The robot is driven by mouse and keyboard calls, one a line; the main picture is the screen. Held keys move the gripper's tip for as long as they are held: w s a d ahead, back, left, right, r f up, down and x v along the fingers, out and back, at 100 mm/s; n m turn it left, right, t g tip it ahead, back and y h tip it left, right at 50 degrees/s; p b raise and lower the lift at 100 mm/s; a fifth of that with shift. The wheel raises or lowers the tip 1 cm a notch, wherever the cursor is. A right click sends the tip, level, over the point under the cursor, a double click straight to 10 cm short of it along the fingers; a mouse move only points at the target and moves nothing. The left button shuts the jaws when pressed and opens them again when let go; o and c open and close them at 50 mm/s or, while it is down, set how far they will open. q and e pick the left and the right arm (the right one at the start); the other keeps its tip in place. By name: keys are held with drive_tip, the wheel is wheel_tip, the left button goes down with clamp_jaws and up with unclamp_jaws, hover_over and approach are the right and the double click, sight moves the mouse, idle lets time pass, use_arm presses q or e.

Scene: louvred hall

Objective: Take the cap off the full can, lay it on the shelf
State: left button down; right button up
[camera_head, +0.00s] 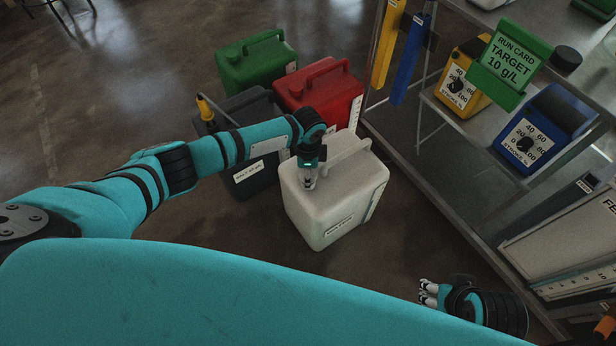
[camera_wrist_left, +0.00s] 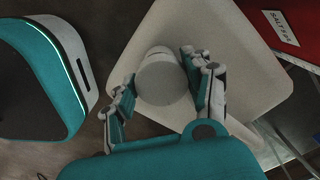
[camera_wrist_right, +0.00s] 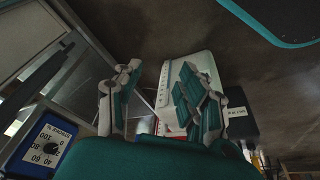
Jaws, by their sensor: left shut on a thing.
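The white can (camera_head: 335,190) stands upright on the floor, a label on its front. My left gripper (camera_head: 309,182) reaches down to its top. In the left wrist view, the left gripper (camera_wrist_left: 163,88) is shut on a round white cap (camera_wrist_left: 163,80), a finger on each side. The cap sits over the can's top (camera_wrist_left: 215,55); whether it is threaded on or loose cannot be told. In the head view the fingers mostly hide the cap. My right gripper (camera_head: 428,293) is open and empty beside the rack. The metal shelf (camera_head: 470,125) is at the right.
Green (camera_head: 255,62), red (camera_head: 320,92) and dark (camera_head: 245,120) cans stand behind and left of the white can. The shelf holds a yellow dial box (camera_head: 458,85), a blue dial box (camera_head: 535,135), a green run card (camera_head: 508,62) and a round black item (camera_head: 567,59).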

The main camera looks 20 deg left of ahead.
use_arm(q)
drive_tip(key=shift+r+p, duration=0.75)
drive_tip(key=shift+p, duration=0.05)
drive_tip(key=shift+r+p, duration=0.65)
drive_tip(key=shift+p, duration=0.05)
drive_tip(key=shift+r+p, duration=1.05)
drive_tip(key=shift+p, duration=0.05)
use_arm(e)
wheel_tip(320, 180, down, 18)
drive_tip(key=s+g, duration=0.1)
drive_tip(key=shift+s, duration=0.2)
